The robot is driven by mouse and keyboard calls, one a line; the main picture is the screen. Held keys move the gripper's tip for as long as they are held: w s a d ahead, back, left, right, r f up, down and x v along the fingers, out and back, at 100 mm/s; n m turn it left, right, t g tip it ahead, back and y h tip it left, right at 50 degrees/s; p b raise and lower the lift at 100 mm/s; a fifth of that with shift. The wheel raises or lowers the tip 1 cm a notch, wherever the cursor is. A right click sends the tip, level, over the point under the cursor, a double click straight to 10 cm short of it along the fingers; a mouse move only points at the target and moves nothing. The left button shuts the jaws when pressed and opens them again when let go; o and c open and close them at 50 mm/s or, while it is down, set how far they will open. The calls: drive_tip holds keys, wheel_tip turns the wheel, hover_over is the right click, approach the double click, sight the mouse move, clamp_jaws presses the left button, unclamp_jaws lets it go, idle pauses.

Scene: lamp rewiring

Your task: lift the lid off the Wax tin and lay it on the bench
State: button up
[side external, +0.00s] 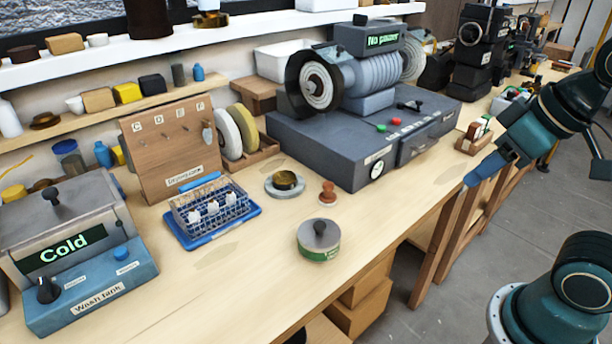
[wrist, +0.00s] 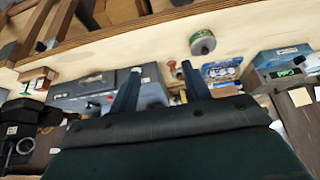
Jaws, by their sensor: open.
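A round green tin (side external: 322,256) stands near the front edge of the bench (side external: 250,290); its small label is too small to read. A grey lid (side external: 312,237) with a dark knob sits on top of it. The tin also shows in the wrist view (wrist: 203,45), beyond my fingertips and to their right. My gripper (side external: 474,178) is well to the right of the tin, above the floor beyond the bench edge. In the wrist view my gripper (wrist: 161,68) has its two blue fingers apart with nothing held between them.
A reddish-brown stamp-like object (side external: 327,193) stands behind the tin, with a round dish (side external: 285,185) beyond. A blue tray with a wire rack (side external: 212,212) is to the left. The grey polisher (side external: 350,140) stands behind. Bare bench lies left of and before the tin.

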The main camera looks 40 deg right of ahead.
drive_tip(key=shift+w, duration=0.1)
drive_tip(key=m+g, duration=0.6)
drive_tip(key=m, duration=1.2)
hover_over(320, 225)
drive_tip(key=shift+f, duration=6.15)
drive_tip(key=shift+f, duration=0.1)
drive_tip(key=shift+f, duration=2.5)
drive_tip(key=shift+c, duration=0.2)
